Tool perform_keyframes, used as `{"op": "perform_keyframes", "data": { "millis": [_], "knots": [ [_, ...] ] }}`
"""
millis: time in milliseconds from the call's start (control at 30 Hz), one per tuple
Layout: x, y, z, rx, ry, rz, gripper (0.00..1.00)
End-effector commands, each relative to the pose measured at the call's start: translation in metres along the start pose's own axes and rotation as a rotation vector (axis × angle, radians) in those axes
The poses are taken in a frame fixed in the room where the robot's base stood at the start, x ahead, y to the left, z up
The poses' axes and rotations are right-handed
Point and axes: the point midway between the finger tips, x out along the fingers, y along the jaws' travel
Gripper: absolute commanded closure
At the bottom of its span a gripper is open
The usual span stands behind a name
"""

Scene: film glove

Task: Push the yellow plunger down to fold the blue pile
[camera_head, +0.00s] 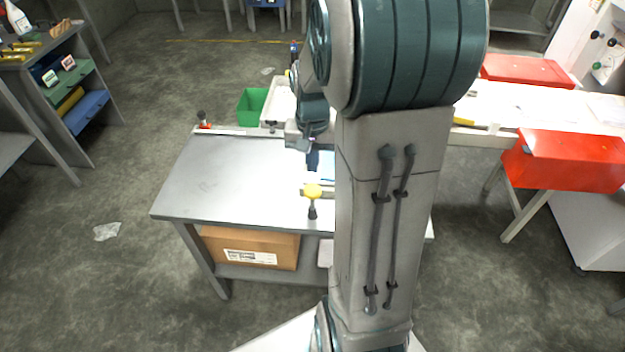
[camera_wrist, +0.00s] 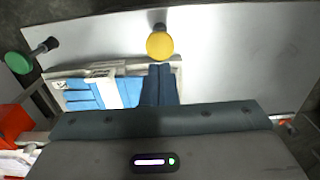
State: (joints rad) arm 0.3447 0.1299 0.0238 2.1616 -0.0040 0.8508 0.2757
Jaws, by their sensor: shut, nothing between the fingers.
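The yellow plunger (camera_head: 313,190) has a round knob on a dark stem at the near edge of the table. In the wrist view its yellow knob (camera_wrist: 159,44) lies just beyond my fingertips. My gripper (camera_wrist: 159,68) is shut and empty, its two dark fingers side by side. I cannot tell if the tips touch the plunger. The blue pile (camera_wrist: 85,93) lies left of the fingers in a pale frame, with a white strip across it. In the head view a bit of the blue pile (camera_head: 327,167) shows beside my arm, which hides the rest. My gripper (camera_head: 313,168) is behind the yellow knob there.
The grey table (camera_head: 215,185) is clear on its left. A green knob (camera_wrist: 18,62) on a dark stem is at left in the wrist view. A green bin (camera_head: 252,106) stands behind the table. A cardboard box (camera_head: 250,246) sits on the shelf below.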

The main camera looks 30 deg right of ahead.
Motion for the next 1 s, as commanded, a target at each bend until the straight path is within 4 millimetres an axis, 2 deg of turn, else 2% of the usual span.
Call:
{"op": "perform_keyframes", "data": {
  "millis": [100, 200, 400, 867, 1000],
  "knots": [
    [0.026, 0.001, 0.001, 0.001, -0.006, 0.001, 1.00],
    [0.043, 0.000, 0.001, 0.001, -0.005, 0.001, 1.00],
    [0.064, 0.000, 0.000, 0.001, -0.001, 0.000, 1.00],
    [0.069, 0.000, 0.000, 0.000, 0.001, 0.000, 1.00],
    [0.076, 0.000, 0.000, 0.000, 0.001, 0.000, 1.00]
  ]
}}
